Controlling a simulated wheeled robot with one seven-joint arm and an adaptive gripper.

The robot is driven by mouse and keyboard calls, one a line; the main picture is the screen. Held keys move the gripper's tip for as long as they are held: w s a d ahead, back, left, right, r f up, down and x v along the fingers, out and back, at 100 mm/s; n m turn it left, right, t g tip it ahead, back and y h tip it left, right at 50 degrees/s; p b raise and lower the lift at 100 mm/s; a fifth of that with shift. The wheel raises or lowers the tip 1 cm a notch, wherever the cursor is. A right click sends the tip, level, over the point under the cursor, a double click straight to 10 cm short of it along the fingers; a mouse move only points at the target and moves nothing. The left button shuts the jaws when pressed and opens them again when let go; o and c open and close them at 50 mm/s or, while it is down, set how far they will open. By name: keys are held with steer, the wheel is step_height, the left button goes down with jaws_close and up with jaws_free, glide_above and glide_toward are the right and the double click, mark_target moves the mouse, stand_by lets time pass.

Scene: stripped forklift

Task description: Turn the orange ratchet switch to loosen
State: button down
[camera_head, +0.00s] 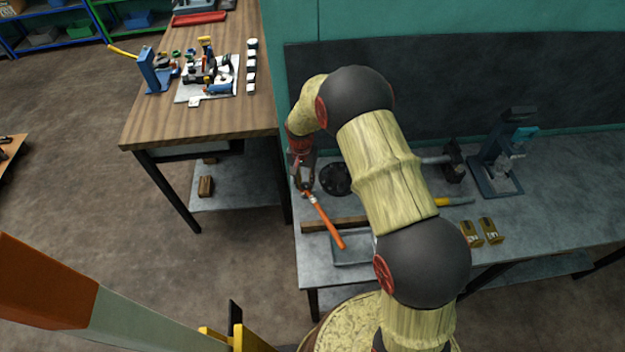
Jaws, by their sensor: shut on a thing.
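The orange ratchet (325,222) slants from my gripper down to the right, over the grey workbench. My gripper (304,187) is at the far upper end of the ratchet and is shut on it. The switch on the ratchet is too small to make out, and the fingers partly cover that end. I cannot tell whether the ratchet's lower end touches the bench or hangs above it.
A dark round disc (336,179) lies right of my gripper. A wooden bar (318,225) and a shallow grey tray (350,252) lie near the bench's front edge. Two yellow boxes (481,231) and a blue-grey stand (497,165) are farther right. A wooden table (150,119) stands left.

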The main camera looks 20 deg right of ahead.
mark_target(306, 185)
steer(key=n, duration=0.4)
steer(key=shift+s+n, duration=0.1)
steer(key=shift+n, duration=2)
steer(key=c, duration=1.5)
jaws_free()
step_height(306, 185, up, 12)
steer(key=shift+s+r, duration=0.1)
